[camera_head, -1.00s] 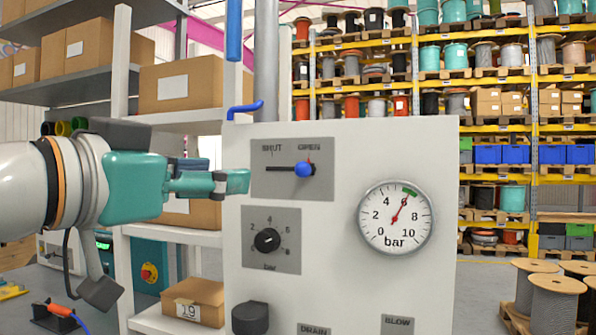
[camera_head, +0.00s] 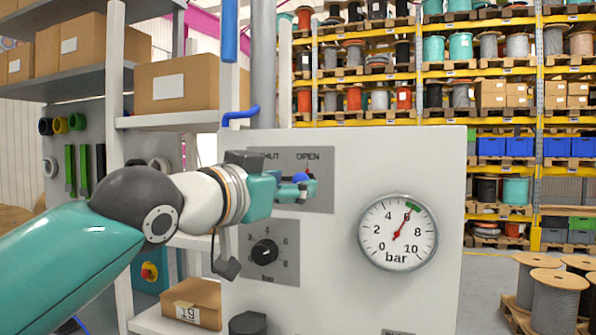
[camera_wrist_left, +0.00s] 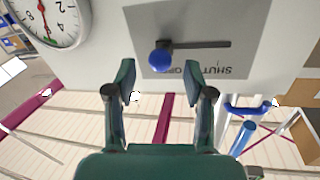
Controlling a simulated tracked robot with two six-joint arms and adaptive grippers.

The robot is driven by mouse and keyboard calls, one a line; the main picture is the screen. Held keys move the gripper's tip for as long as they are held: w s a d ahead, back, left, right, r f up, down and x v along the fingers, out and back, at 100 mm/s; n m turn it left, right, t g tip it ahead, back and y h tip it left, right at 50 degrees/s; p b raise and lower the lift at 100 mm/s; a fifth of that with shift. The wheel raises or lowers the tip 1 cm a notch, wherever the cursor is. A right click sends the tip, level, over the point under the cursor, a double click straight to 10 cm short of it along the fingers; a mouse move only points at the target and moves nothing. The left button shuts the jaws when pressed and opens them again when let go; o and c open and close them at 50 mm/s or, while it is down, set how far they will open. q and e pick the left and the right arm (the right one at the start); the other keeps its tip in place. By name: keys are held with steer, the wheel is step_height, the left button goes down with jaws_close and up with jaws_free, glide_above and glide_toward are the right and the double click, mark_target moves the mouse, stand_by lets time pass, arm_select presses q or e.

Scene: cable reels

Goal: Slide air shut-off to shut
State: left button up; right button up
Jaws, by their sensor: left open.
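The air shut-off is a slider with a blue knob (camera_head: 301,177) in a dark slot on a grey plate (camera_head: 322,158). Its knob stands at the slot's OPEN end. In the wrist view, which shows the lettering upside down, the blue knob (camera_wrist_left: 160,60) sits at the slot's left end. My left gripper (camera_head: 300,189) is in front of the plate and hides most of the slot in the head view. In the wrist view my left gripper (camera_wrist_left: 160,78) is open, its fingertips on either side of the knob, with gaps to both. I cannot tell how deep the knob lies between them. My right gripper is not in view.
The white panel (camera_head: 335,290) also carries a pressure gauge (camera_head: 398,233) reading about 6 bar and a black regulator dial (camera_head: 264,252) below the slider. A blue pipe (camera_head: 240,115) runs at the panel's upper left. A shelf with boxes (camera_head: 185,88) stands left.

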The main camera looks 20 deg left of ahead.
mark_target(297, 176)
arm_select(q)
steer(key=shift+p+x, duration=0.4)
steer(key=shift+x, duration=1.15)
jaws_close()
